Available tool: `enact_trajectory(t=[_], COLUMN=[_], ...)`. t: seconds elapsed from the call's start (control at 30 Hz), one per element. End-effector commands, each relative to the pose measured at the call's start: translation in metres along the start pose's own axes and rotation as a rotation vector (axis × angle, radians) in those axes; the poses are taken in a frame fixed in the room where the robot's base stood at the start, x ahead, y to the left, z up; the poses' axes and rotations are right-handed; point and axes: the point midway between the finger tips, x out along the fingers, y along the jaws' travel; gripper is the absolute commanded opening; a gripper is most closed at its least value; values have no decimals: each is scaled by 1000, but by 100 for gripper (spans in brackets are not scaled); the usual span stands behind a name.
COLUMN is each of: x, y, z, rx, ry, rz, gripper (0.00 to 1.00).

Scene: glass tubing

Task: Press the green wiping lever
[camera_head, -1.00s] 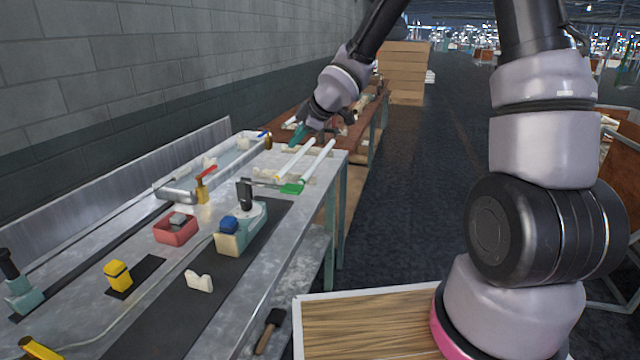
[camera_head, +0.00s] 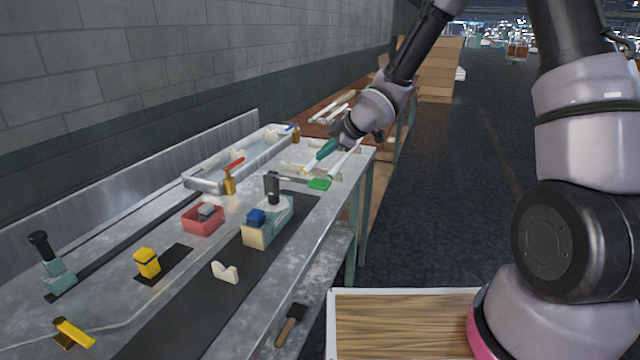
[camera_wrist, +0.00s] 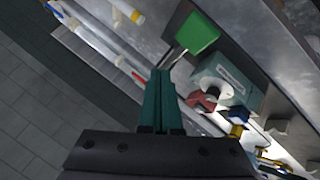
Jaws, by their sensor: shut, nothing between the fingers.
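The green wiping lever (camera_head: 319,184) is a flat green paddle on a metal rod. The rod runs to a teal device (camera_head: 277,213) with a black upright part, on the bench. In the wrist view the green paddle (camera_wrist: 197,37) lies beyond and to the right of my fingertips. My gripper (camera_head: 327,149) has teal fingers and is above the far end of the bench, behind the paddle and apart from it. In the wrist view the gripper (camera_wrist: 160,75) is shut and empty, its fingers together.
White tubes (camera_head: 345,160) lie near the bench's far end. A metal tray (camera_head: 207,186) with a red-handled valve (camera_head: 231,178) stands along the wall side. A red box (camera_head: 203,219), a yellow block (camera_head: 147,262) and a white V-shaped rest (camera_head: 225,272) stand nearer. Open floor lies right of the bench.

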Motion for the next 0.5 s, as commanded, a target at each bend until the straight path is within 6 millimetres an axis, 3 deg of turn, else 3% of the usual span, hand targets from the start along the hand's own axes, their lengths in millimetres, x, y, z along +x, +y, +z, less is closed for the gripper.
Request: enact_trajectory(t=[0.3,0.5], x=[30,37], y=[-22,-27], z=[21,27], rx=[0,0], ry=[1,1], rz=[-3,-1], gripper=[0,0])
